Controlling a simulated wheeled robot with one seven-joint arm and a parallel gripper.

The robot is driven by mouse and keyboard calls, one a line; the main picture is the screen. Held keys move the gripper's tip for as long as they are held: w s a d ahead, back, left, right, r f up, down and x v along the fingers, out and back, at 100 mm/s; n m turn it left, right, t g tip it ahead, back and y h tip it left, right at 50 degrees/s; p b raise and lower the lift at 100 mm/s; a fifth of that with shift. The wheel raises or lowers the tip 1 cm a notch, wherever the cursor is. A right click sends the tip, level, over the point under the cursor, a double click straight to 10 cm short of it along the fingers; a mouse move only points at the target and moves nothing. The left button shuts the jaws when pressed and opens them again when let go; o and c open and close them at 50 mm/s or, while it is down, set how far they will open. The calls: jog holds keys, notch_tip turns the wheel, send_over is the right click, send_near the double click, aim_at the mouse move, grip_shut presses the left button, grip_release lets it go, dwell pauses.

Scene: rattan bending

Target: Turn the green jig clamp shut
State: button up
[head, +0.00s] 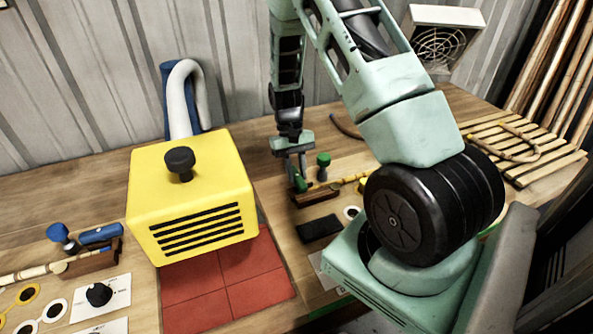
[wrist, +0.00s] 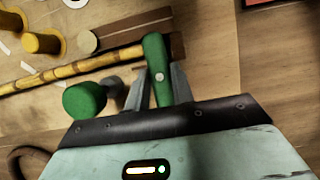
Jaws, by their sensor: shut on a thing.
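The green jig clamp (wrist: 156,62) is a green lever with a pale pivot dot, on the end of a brown wooden jig block (wrist: 135,32). My gripper (wrist: 160,92) has one finger on each side of the lever and is shut on it. A green round knob (wrist: 85,98) stands beside it. A yellow-brown rattan pole (wrist: 60,73) runs along the block and passes by the lever. In the head view, my gripper (head: 297,178) reaches down onto the clamp (head: 300,183), with the green knob (head: 323,160) to its right. The fingers partly hide the lever.
A yellow steam box (head: 190,195) with a black knob stands left of the gripper on red tiles (head: 230,285). A blue-clamped jig (head: 95,262) lies farther left. A black pad (head: 319,228) lies in front of the green jig. A slatted rack (head: 530,160) is at right.

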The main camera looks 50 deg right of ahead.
jog(key=shift+w, duration=0.1)
jog(key=o, duration=1)
jog(key=b+v, duration=0.2)
jog(key=v, duration=1.5)
jog(key=shift+r+b, duration=0.25)
jog(key=shift+b, duration=0.05)
